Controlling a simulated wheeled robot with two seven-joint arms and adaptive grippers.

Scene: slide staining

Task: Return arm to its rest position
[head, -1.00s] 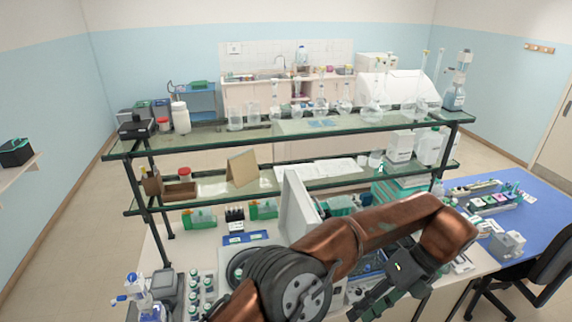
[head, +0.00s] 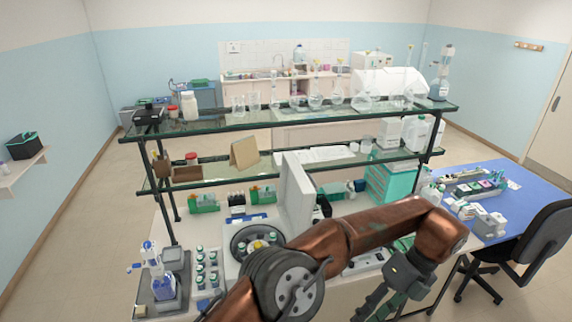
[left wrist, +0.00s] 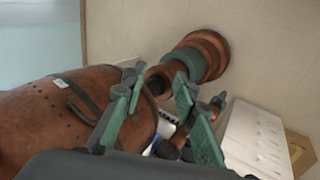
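One copper arm (head: 375,230) of mine comes in at the bottom of the head view, left of the middle. It bends at an elbow on the right and folds back down. I take it to be my left arm. Its dark gripper (head: 374,303) hangs below the elbow, in front of the bench's right part, with no object seen in it. In the left wrist view my left gripper (left wrist: 158,80) has its two green fingers apart, with nothing between them. Copper links of mine lie beyond and beside the fingers. My right gripper is not in view.
A blue table (head: 490,178) and black chair (head: 535,245) stand right. Floor is open at left.

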